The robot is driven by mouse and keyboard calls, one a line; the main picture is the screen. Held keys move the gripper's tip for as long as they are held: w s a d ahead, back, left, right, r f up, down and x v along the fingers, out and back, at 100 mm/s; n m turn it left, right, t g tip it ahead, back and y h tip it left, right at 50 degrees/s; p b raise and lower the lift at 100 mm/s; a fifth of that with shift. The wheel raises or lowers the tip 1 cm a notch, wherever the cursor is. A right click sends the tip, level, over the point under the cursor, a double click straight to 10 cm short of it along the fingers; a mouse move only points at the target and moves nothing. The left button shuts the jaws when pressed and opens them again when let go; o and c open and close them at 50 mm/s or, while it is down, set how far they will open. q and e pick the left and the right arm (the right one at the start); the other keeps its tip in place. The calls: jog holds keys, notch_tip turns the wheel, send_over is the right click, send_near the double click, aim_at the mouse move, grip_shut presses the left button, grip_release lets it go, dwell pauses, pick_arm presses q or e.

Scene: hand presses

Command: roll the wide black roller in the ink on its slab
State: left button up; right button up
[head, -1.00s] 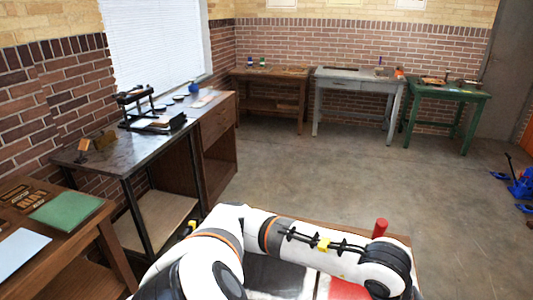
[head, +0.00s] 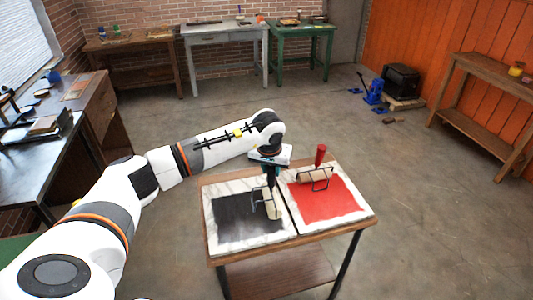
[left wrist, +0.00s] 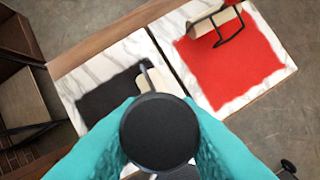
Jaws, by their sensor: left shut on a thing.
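My left gripper (head: 270,166), with teal fingers, is shut on the upright black handle of the wide roller (head: 273,210). In the left wrist view, the handle's round black end (left wrist: 159,133) sits between the fingers and hides most of the tool. The roller's cream cylinder is at the right edge of the black ink patch (head: 240,222) on the left marble slab (head: 213,249). I cannot tell whether it touches the slab. The ink and part of the cylinder also show in the left wrist view (left wrist: 110,97). My right gripper is not in view.
A red-handled roller (head: 320,155) rests on the right slab's red ink (head: 330,200), close beside my gripper. Both slabs share a small wooden table (head: 300,245). Open floor surrounds it. A dark-topped bench (head: 85,125) stands at the left.

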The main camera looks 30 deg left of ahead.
aim_at(267, 191)
pick_arm(q)
jog(key=shift+w+a+r+n, duration=0.35)
jog(key=shift+w+a, duration=0.1)
jog(key=shift+a, duration=0.15)
jog(key=f+b, duration=0.1)
jog(key=f, duration=0.1)
jog(key=f+b, duration=0.1)
jog(key=shift+a+f, duration=0.35)
jog(key=shift+a, duration=0.05)
jog(key=shift+f+b, duration=0.35)
jog(key=shift+f, duration=0.45)
